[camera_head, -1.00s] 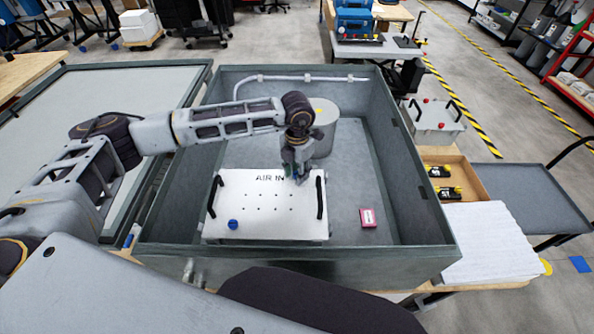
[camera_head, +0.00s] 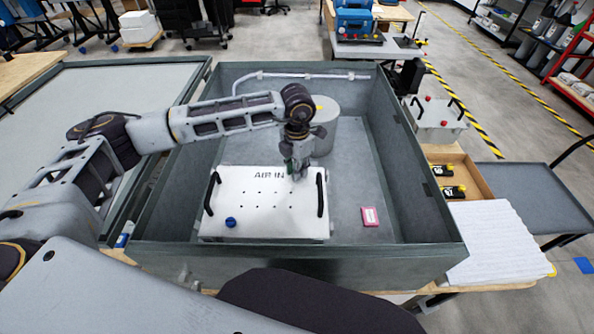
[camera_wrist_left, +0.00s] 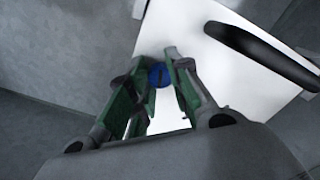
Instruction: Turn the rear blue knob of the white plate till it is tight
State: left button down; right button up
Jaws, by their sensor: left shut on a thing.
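The white plate (camera_head: 262,225), marked "AIR IN", lies in the grey open-topped enclosure, with a black handle at each side. A front blue knob (camera_head: 230,222) sits at its near left. My left gripper (camera_head: 298,176) points down at the plate's far right corner and hides the rear knob in the head view. In the left wrist view the rear blue knob (camera_wrist_left: 158,76) shows between the green-padded fingers of my left gripper (camera_wrist_left: 157,82), which are shut on it. My right gripper is not in view.
A grey cylinder (camera_head: 322,135) stands behind my left gripper inside the enclosure (camera_head: 437,205). A pink-edged box (camera_head: 370,217) lies to the right of the plate. A pale pipe (camera_head: 300,77) runs along the back wall. The enclosure floor right of the plate is mostly clear.

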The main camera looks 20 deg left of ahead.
pick_arm(q)
jog(key=shift+m+b, duration=1.4)
jog(key=shift+b, duration=0.5)
jog(key=shift+m+b, duration=0.3)
jog(key=c, duration=1.3)
grip_release()
jog(key=shift+o, duration=0.2)
notch_tip(320, 180, up, 12)
